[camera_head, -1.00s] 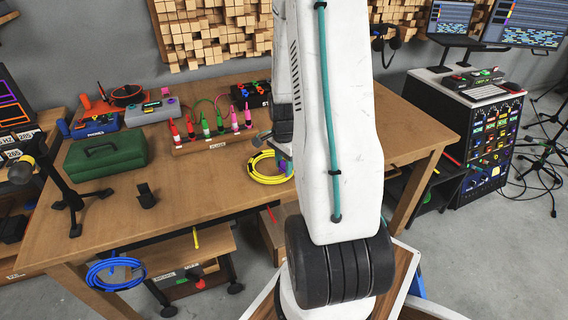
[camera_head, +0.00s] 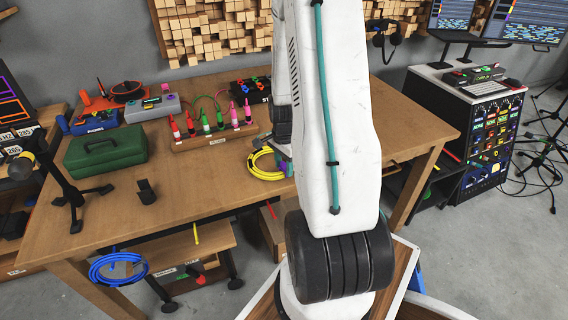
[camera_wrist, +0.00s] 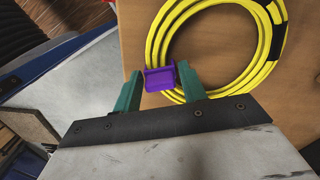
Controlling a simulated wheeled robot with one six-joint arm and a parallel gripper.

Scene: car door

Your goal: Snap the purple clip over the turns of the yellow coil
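The yellow coil (camera_head: 266,165) lies on the wooden bench. It fills the upper right of the wrist view (camera_wrist: 222,82), with black wraps on its right side. The purple clip (camera_wrist: 160,79) is at the coil's near left edge, against the outer turns. I cannot tell whether it is seated around them. My gripper (camera_wrist: 160,72) has one teal finger on each side of the clip and appears closed on it.
A wooden rack (camera_head: 213,138) with several coloured plugs stands behind the coil. A green case (camera_head: 104,150) and a black stand (camera_head: 70,190) are at the left of the bench. A blue coil (camera_head: 118,268) hangs at the front edge.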

